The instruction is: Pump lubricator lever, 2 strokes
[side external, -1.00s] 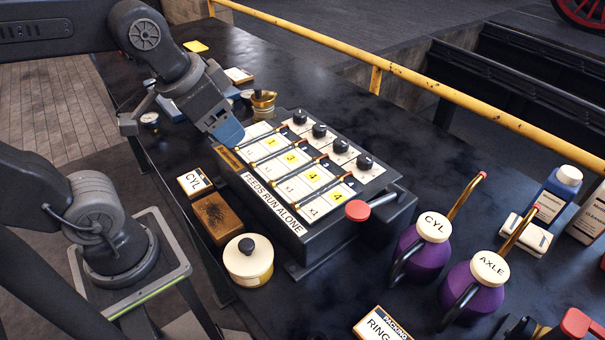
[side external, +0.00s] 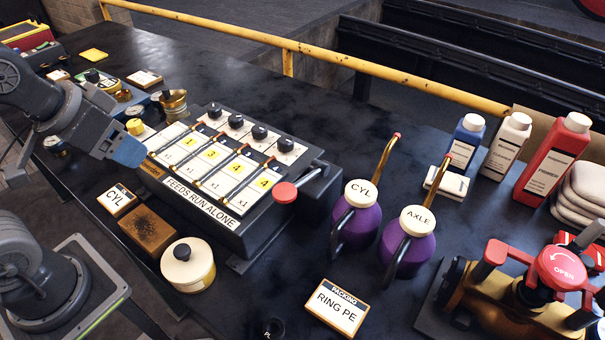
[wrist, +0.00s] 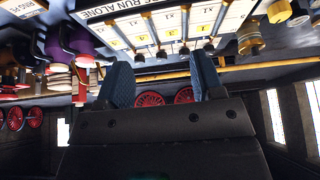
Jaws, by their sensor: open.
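The lubricator (side external: 250,222) is a dark box with several labelled feed strips and black knobs on top, marked FEEDS RUN ALONE. Its lever (side external: 309,176) is a short metal rod with a red knob (side external: 285,193) at the front right end. My gripper (side external: 128,153) is off the lubricator's far left end, well away from the lever and holding nothing. In the wrist view its two blue fingers (wrist: 162,82) stand apart with an empty gap. That view is upside down and shows the lubricator's feed strips (wrist: 172,20) beyond the fingers.
Purple CYL (side external: 358,222) and AXLE (side external: 409,246) oil cans stand right of the lever. A cream pot (side external: 188,266), a brown block (side external: 149,232) and a CYL card (side external: 117,199) lie along the front. A brass valve with a red handwheel (side external: 562,267) is at right.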

